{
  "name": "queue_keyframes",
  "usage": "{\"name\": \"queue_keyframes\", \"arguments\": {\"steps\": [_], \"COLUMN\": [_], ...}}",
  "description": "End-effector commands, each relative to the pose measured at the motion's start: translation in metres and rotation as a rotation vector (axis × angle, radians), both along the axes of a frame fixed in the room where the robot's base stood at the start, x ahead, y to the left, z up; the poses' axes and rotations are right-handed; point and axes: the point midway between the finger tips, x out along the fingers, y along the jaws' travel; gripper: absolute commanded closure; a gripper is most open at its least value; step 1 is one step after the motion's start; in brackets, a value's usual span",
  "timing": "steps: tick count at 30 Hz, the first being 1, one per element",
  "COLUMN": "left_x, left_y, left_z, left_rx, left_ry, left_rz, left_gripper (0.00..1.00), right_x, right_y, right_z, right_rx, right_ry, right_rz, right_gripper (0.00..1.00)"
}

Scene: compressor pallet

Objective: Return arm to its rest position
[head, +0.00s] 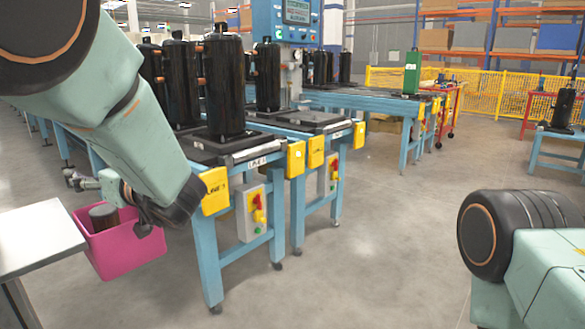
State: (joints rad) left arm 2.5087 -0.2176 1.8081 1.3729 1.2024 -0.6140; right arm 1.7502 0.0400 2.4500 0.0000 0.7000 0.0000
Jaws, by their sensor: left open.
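My left arm comes in from the upper left and reaches down toward the pink bin. My left gripper (137,211) is dark and open, at the bin's right rim. I cannot tell whether it touches the rim. The pink bin (128,255) stands low beside a white tabletop and has a dark cylinder (103,215) in it. My right arm shows only as a dark joint and a pale green link at the lower right; its gripper is out of the picture.
A white tabletop (38,238) is at the left edge. Blue line stands (205,262) carry upright black compressors (223,85), with yellow labels and a switch box (251,212) in front. The grey floor (370,250) at centre right is clear. A yellow fence (480,92) runs behind.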

Motion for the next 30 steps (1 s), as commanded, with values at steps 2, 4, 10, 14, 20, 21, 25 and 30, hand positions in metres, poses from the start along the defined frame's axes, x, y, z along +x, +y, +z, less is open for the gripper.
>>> {"name": "queue_keyframes", "arguments": {"steps": [2,4,10,14,20,21,25,30], "left_x": [0.000,0.000,0.000,0.000,0.000,0.000,0.000,0.000], "left_y": [0.000,0.000,0.000,0.000,0.000,0.000,0.000,0.000], "left_z": [0.008,0.012,0.018,0.018,0.018,0.018,0.015,0.004], "left_rx": [0.000,0.000,0.000,0.000,0.000,0.000,0.000,0.000], "left_ry": [0.001,0.001,0.001,0.001,0.001,0.001,0.001,0.001], "left_rz": [0.000,0.000,0.000,0.000,0.000,0.000,0.000,0.000], "left_gripper": [0.25,0.25,0.25,0.25,0.25,0.25,0.25,0.25], "right_x": [0.000,0.000,0.000,0.000,0.000,0.000,0.000,0.000], "right_y": [0.000,0.000,0.000,0.000,0.000,0.000,0.000,0.000], "right_z": [0.009,0.013,0.019,0.020,0.019,0.019,0.016,0.004], "right_rx": [0.000,0.000,0.000,0.000,0.000,0.000,0.000,0.000], "right_ry": [0.000,0.000,0.000,0.000,0.000,0.000,0.000,0.000], "right_rz": [0.000,0.000,0.000,0.000,0.000,0.000,0.000,0.000], "right_gripper": [0.60,0.60,0.60,0.60,0.60,0.60,0.60,0.60]}}
